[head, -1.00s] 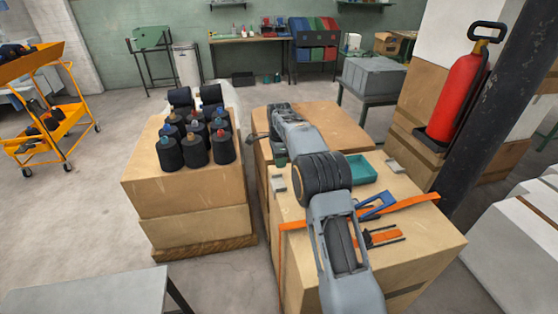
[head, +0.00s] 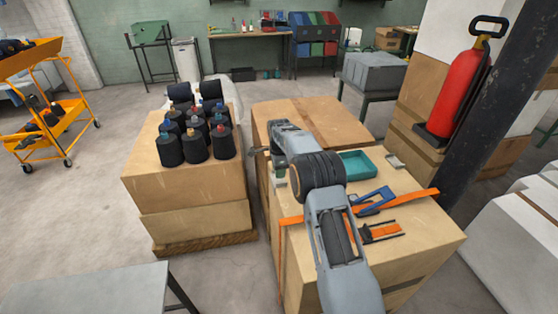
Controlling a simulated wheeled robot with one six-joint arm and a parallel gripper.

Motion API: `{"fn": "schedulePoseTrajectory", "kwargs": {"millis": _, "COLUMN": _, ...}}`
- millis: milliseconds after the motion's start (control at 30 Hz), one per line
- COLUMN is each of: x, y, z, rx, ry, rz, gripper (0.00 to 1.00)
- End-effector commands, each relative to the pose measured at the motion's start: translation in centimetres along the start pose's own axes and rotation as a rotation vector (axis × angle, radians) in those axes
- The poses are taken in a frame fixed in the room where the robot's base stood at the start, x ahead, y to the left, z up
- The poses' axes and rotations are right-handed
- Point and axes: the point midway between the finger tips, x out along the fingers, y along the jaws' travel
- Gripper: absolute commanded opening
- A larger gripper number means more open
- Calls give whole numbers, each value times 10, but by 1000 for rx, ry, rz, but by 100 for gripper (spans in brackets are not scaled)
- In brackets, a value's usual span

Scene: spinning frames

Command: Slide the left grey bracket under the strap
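The orange strap (head: 412,199) runs across the top of the near carton (head: 420,228) and down its left side; my arm hides its middle. The left grey bracket (head: 280,181) lies by the carton's left edge, beyond the strap, partly hidden by my arm. A second grey bracket (head: 397,162) lies at the far right of the carton top. My gripper (head: 262,158) is over the far left edge of the carton, close to the left bracket. Its fingers are small and partly covered by my wrist, so its opening and any contact are unclear.
A teal tray (head: 357,164), a blue-handled tool (head: 373,200) and an orange and black buckle (head: 382,232) are on the carton right of my arm. Dark yarn cones (head: 195,146) stand on cartons to the left, across a gap. A dark post (head: 487,130) rises at right.

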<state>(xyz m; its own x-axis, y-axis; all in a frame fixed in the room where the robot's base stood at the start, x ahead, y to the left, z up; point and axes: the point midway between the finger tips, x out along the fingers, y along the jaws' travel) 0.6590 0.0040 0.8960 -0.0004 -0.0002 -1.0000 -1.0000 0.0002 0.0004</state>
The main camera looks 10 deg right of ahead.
Motion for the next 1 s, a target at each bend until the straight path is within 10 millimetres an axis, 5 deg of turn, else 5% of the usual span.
{"fn": "schedulePoseTrajectory", "kwargs": {"millis": 400, "x": 56, "y": 0, "z": 0, "rx": 0, "ry": 0, "rz": 1, "gripper": 37}}
{"fn": "schedulePoseTrajectory", "kwargs": {"millis": 1000, "x": 66, "y": 0, "z": 0, "rx": 0, "ry": 0, "rz": -1, "gripper": 33}}
